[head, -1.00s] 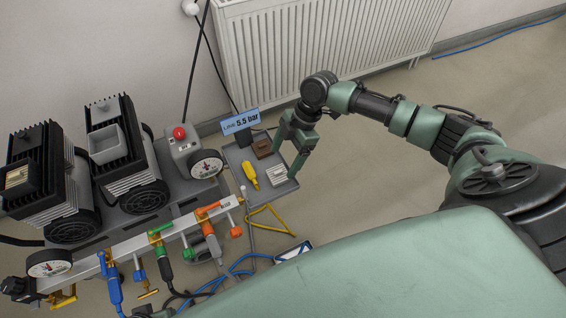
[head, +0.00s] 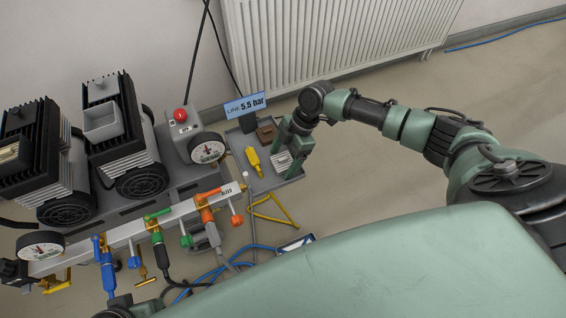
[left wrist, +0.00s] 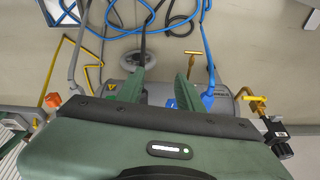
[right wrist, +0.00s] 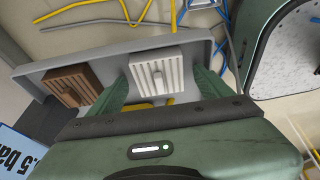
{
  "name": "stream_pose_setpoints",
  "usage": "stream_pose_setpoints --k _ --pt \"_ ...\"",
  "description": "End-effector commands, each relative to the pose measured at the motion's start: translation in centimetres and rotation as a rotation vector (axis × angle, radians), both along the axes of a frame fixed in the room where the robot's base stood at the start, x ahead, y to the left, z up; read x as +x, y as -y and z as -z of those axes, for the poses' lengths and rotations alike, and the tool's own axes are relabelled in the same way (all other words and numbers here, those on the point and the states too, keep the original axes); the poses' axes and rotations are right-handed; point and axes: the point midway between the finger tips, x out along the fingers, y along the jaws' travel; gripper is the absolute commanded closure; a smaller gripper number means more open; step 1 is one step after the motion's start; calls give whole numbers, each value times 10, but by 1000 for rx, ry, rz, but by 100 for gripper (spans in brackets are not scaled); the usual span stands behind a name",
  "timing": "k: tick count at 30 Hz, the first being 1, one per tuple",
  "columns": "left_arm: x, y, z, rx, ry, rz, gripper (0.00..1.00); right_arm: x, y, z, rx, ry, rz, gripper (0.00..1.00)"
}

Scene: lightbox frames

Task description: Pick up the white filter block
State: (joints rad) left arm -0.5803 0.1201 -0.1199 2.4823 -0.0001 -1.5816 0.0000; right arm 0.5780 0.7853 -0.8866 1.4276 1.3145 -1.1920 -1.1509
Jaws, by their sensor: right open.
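The white filter block (head: 281,161) is a small ribbed block in the grey tray (head: 264,184) at the right end of the machine. It also shows in the right wrist view (right wrist: 158,70). My right gripper (head: 289,153) is open over the tray, with one finger on either side of the block. In the right wrist view its fingers (right wrist: 160,78) are apart, and I cannot tell whether they touch the block. My left gripper (left wrist: 162,80) is open and empty, above the front of the machine. In the head view only part of my left arm shows, at the bottom edge.
A brown block (head: 266,132) and a yellow tool (head: 252,158) share the tray. A pressure sign (head: 245,106) stands behind it. The pump unit with gauges, a red button (head: 181,114) and coloured valve handles fills the left. Blue hoses (head: 232,262) lie on the floor in front. A radiator stands behind.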

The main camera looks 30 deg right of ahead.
Motion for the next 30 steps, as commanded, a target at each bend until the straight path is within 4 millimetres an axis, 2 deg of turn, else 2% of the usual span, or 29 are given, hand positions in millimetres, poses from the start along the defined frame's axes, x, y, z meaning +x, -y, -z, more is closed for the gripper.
stream_pose_setpoints --k 3,9,10,18,23,26,30 --pt "0 0 0 0 -1 0 64 0 0 0 0 0 0 23" --pt "0 0 0 0 0 0 64 0 0 0 0 -1 0 78" --pt "0 0 0 0 0 0 64 0 0 0 0 -1 0 85" --pt "0 0 0 0 0 0 64 0 0 -2 0 0 0 85" --pt "2 0 0 0 3 0 64 0 0 -13 1 0 -1 85" --pt "7 1 17 0 -11 1 64 0 0 -28 1 2 -1 85" --pt "13 3 46 1 -30 3 64 1 0 -65 1 5 -1 85"
